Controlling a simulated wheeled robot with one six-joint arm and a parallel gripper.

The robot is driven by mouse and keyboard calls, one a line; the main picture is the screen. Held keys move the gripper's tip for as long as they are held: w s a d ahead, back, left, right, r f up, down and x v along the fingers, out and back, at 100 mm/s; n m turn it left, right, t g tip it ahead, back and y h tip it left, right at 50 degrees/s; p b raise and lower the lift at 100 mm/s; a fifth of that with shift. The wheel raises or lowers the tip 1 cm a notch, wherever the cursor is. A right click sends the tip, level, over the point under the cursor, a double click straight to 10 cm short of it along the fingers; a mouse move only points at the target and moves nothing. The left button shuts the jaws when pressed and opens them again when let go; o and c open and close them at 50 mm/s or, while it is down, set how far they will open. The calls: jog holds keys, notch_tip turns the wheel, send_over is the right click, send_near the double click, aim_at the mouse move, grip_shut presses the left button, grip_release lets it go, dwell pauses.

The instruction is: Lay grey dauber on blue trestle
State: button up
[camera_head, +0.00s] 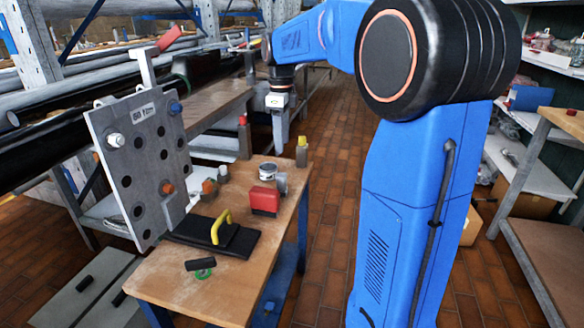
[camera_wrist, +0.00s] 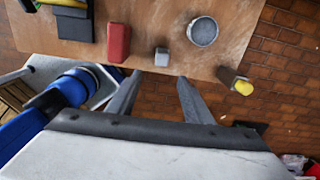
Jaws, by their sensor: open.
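My gripper (camera_head: 280,140) hangs beyond the far end of a wooden-topped bench with blue legs (camera_head: 302,215), the only thing here that fits the blue trestle. In the wrist view my gripper (camera_wrist: 159,82) is open, with nothing between its fingers. A small grey block (camera_wrist: 161,57) lies on the bench just past the fingertips. I cannot tell for sure which thing is the grey dauber.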

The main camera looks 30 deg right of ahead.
jog(key=s+a+f+n+t, duration=0.1)
jog(key=s+a+n, duration=0.2)
jog(key=s+n, duration=0.5)
jog(key=s+a+f+n+t, duration=0.1)
jog(key=s+a+n, duration=0.2)
jog(key=s+n, duration=0.5)
jog(key=s+a+f+n+t, duration=0.1)
jog(key=s+f+n, duration=0.3)
jog(key=s, duration=0.3)
jog(key=s+a+f+n+t, duration=0.1)
jog(key=s+a+f+n, duration=0.1)
jog(key=s+f+n, duration=0.3)
jog(key=s+n, duration=0.1)
jog(key=s, duration=0.2)
jog(key=shift+s+a+n+t, duration=0.2)
jog(key=shift+s+n+t, duration=0.1)
jog(key=shift+n+t, duration=0.1)
